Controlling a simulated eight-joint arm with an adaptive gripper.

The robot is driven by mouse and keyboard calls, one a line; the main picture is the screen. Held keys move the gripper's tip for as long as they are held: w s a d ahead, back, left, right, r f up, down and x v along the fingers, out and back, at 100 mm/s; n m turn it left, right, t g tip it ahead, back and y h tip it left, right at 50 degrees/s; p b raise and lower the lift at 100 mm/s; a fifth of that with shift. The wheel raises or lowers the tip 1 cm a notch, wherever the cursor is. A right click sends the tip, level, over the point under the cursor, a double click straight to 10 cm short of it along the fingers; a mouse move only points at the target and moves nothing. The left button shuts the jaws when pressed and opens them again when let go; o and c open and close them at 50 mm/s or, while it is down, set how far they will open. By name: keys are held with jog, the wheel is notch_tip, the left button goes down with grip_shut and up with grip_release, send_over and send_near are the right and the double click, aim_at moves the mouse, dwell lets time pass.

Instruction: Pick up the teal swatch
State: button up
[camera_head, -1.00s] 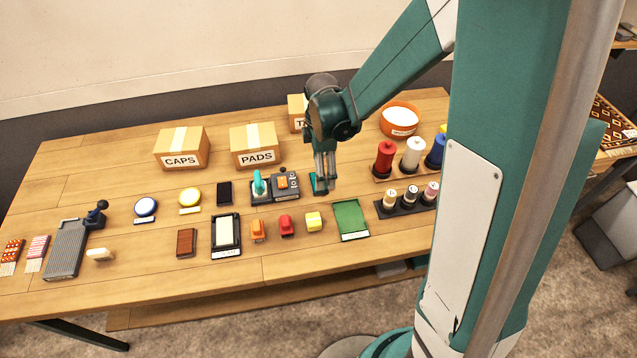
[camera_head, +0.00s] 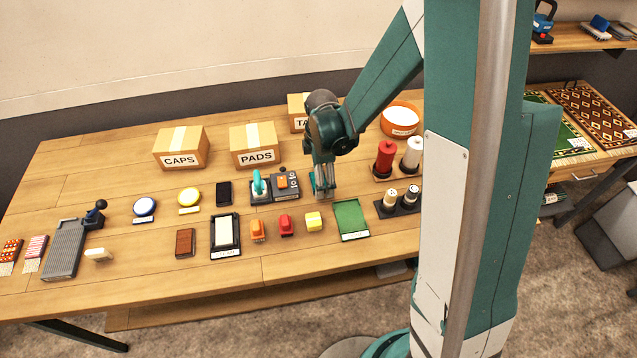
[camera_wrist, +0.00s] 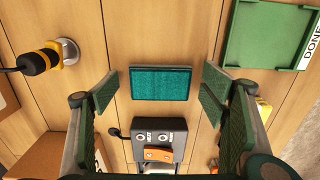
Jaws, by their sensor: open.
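My gripper (camera_wrist: 158,95) is open and empty, pointing down above the swatch.
The grey device (camera_wrist: 159,143) lies close to the swatch. A green tray (camera_head: 350,217) marked DONE in the wrist view is nearby. Spool stands (camera_head: 397,207) are to the right. Boxes labelled CAPS (camera_head: 181,148) and PADS (camera_head: 254,145) stand behind. A yellow block (camera_head: 313,221) lies in front.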

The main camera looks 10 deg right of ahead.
jog(key=shift+c, duration=0.6)
jog(key=c, duration=0.9)
jog(key=shift+o, duration=0.2)
jog(key=shift+r, duration=0.2)
notch_tip(320, 180, up, 10)
jog(key=p, duration=0.1)
jog(key=shift+f, duration=0.2)
